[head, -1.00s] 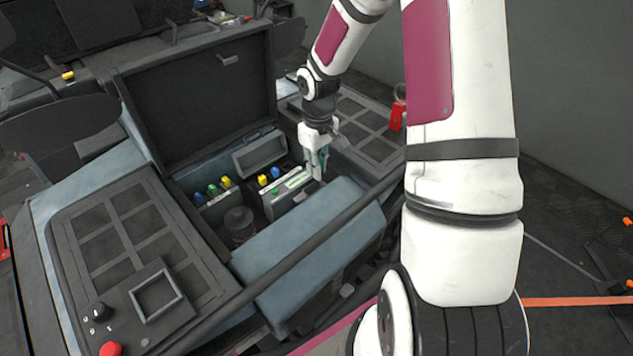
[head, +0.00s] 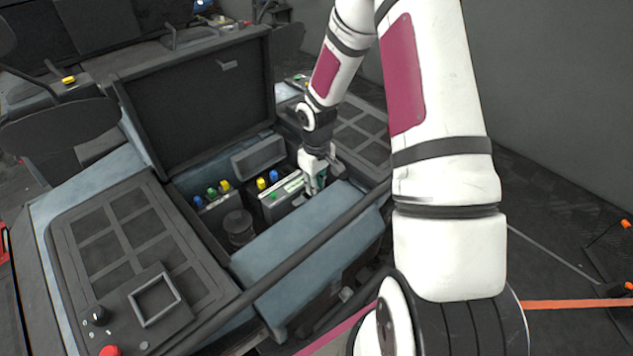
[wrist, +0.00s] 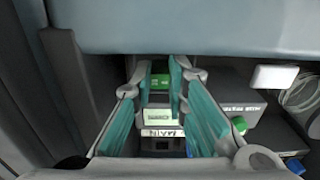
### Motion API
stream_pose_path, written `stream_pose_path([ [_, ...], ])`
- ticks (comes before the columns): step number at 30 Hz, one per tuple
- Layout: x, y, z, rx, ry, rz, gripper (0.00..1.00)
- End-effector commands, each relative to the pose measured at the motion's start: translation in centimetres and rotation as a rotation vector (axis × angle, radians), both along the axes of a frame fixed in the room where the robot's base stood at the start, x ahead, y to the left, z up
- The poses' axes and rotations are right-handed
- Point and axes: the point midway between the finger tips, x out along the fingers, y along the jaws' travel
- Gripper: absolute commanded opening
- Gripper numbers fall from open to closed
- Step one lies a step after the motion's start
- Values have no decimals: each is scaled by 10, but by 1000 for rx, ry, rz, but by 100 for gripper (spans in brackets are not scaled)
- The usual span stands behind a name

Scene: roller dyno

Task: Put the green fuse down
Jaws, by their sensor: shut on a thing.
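My gripper (head: 314,188) reaches down into the open bay of the console, at the right end of a grey fuse box. In the wrist view its teal fingers (wrist: 160,88) are closed in on a green fuse (wrist: 160,80). A pale label and a plate reading MAIN (wrist: 163,132) show between the fingers, below the fuse in the picture. Whether the fuse touches a socket cannot be told. In the head view the fingers hide the held fuse.
The grey fuse box (head: 285,204) carries yellow, blue and green knobs; its green knob (wrist: 238,125) is beside my fingers. Another row of coloured knobs (head: 212,191) stands left. A blue-grey panel (wrist: 200,25) lies close to the gripper. The dark lid (head: 205,100) stands open behind.

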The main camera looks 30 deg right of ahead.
Motion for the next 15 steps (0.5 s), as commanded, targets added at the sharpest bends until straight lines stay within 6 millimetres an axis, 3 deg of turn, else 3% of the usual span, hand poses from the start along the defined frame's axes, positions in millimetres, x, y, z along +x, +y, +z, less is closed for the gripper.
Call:
stream_pose_path([
  [10, 0, 0, -9, 1, 0, 1, 3],
  [11, 0, 0, -9, 1, 1, 1, 21],
  [12, 0, 0, -9, 1, 1, 1, 30],
  [15, -1, 0, -9, 2, 2, 0, 34],
])
